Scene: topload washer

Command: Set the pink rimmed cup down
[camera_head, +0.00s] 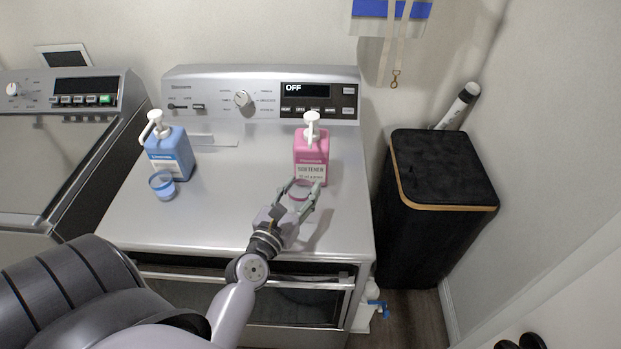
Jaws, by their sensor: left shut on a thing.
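The pink rimmed cup (299,191) is small and shows between the fingers of my left gripper (302,187). The gripper is shut on the cup, just in front of the pink softener bottle (311,158) on the washer top. The fingers hide part of the cup. I cannot tell whether the cup's base touches the washer top (225,215). My right gripper is not in view.
A blue pump bottle (169,152) stands at the left of the washer top, with a blue rimmed cup (162,185) in front of it. The control panel (262,95) is behind. The washer's middle is clear. A black hamper (440,175) stands at the right.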

